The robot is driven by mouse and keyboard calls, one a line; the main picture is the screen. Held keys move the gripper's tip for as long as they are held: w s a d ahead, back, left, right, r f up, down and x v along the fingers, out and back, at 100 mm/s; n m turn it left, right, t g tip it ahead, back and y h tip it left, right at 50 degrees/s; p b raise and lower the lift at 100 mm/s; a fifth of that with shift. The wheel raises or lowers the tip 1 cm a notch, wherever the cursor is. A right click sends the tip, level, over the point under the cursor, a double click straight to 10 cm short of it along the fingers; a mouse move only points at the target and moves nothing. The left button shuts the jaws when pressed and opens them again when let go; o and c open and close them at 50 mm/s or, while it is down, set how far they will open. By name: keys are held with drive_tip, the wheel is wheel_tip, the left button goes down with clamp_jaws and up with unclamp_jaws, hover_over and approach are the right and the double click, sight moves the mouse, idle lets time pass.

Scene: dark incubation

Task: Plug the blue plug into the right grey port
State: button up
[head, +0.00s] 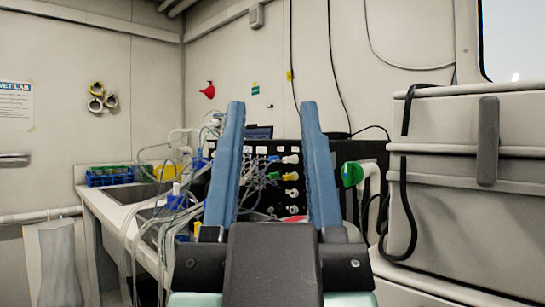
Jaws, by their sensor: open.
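My gripper (271,106) is open and reaches up the middle of the view, with its two blue fingers wide apart and nothing seen between the tips. Beyond it stands a black panel (347,153) with a column of pale and yellowish ports, partly seen between the fingers. A small blue piece (273,158) shows at the panel. Other blue connectors, one upright with a white top (176,200) and one (199,160) among cables, lie left of the gripper. I cannot tell which is the blue plug, nor single out the right grey port.
A pale bench (118,214) with tangled cables runs along the left, holding a blue tube rack (110,179) and a yellow item (166,172). A green-capped white connector (353,174) is right of the fingers. A large pale cabinet (470,215) with a black cable fills the right.

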wheel_tip(320, 180, up, 31)
drive_tip(key=p, duration=3)
